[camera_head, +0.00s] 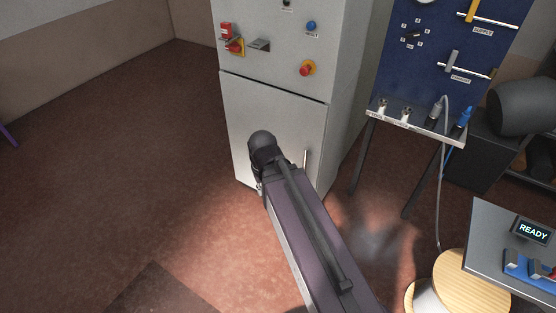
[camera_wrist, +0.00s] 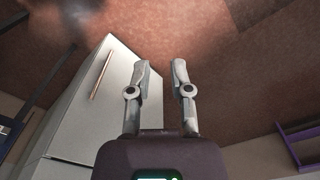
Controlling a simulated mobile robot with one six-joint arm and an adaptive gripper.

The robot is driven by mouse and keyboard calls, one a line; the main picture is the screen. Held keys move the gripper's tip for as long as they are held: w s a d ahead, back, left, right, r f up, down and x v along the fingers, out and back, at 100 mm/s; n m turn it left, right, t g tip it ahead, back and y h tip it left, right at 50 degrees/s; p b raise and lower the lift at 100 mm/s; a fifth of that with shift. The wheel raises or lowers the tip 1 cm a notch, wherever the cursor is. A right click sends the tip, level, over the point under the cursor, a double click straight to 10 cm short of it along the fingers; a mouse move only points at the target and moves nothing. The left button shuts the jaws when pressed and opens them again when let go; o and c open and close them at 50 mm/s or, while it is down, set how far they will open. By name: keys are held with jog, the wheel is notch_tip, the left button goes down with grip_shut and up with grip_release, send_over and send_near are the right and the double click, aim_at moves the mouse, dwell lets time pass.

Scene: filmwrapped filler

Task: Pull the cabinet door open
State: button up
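The light grey cabinet (camera_head: 335,60) stands upright in the head view. Its lower door (camera_head: 255,110) looks shut, with a vertical bar handle (camera_head: 306,160) near its right edge. My arm covers part of the door. In the wrist view the door (camera_wrist: 118,88) is at left, turned around, with its handle (camera_wrist: 103,75) showing as a thin bar. My gripper (camera_wrist: 160,65) is open and empty, fingers apart from the handle, which lies to their left. In the head view my gripper is mostly hidden behind my arm.
The cabinet's upper panel has a red-yellow switch (camera_head: 234,46) and a red button (camera_head: 307,68). A blue panel stand (camera_head: 440,70) is at right. A small table with a READY display (camera_head: 532,230) and a round wooden stool (camera_head: 470,290) are at lower right. The floor at left is clear.

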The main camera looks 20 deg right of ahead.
jog(key=shift+o, duration=1.4)
jog(key=shift+w+d+f, duration=0.1)
jog(key=shift+w+f, duration=0.05)
jog(key=shift+f, duration=0.2)
jog(key=w+d+f+n+t+h+b, duration=0.4)
jog(key=w+d+f+n+b, duration=0.4)
jog(key=f+b, duration=0.6)
jog(key=w+d+f+n+t+h+b, duration=0.4)
jog(key=w+d+f+n+b, duration=0.4)
jog(key=b, duration=1.9)
jog(key=w+d+f+n+t+h+b, duration=0.3)
jog(key=w+d+f+n+t+b, duration=0.2)
jog(key=f+b, duration=1.5)
jog(key=w+d+n, duration=0.3)
jog(key=w+n, duration=0.3)
jog(key=shift+w+d+f+n+t+h+b, duration=0.15)
jog(key=shift+w+f+n+t+h+b, duration=0.15)
jog(key=shift+w+n+h, duration=0.1)
jog(key=shift+d, duration=0.1)
jog(key=x, duration=1.3)
jog(key=shift+w+d, duration=0.2)
jog(key=shift+w, duration=0.05)
